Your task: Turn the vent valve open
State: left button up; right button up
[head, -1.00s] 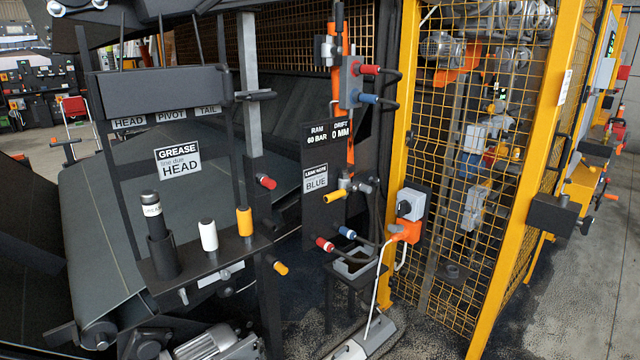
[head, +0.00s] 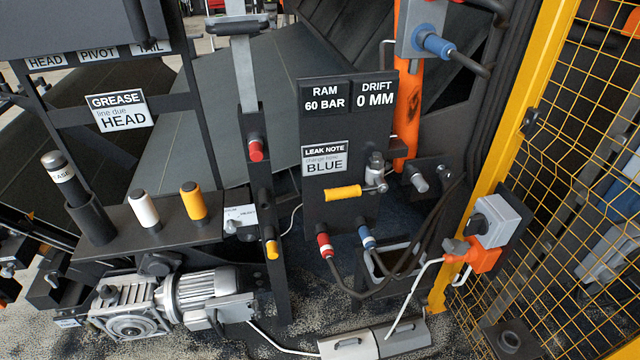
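A small valve with a yellow lever handle (head: 343,192) sits on the dark panel, just below the leak note sign (head: 324,158). I take it for the vent valve, though no label on it is readable. The lever lies nearly level and points left from the grey metal valve body (head: 376,172). The display above the sign (head: 347,95) reads ram 60 bar and drift 0 mm. Neither of my grippers shows in the head view, and nothing touches the lever.
Red (head: 325,245) and blue (head: 366,237) hose couplings sit below the panel, above an open grey tray (head: 393,264). A yellow mesh fence (head: 570,170) with a grey switch box (head: 497,220) stands right. Grease tools stand on a shelf (head: 170,228) left.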

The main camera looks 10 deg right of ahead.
aim_at(380, 185)
jog(key=i+l, duration=0.1)
jog(key=l, duration=0.75)
jog(key=i+l, duration=0.15)
jog(key=l, duration=0.3)
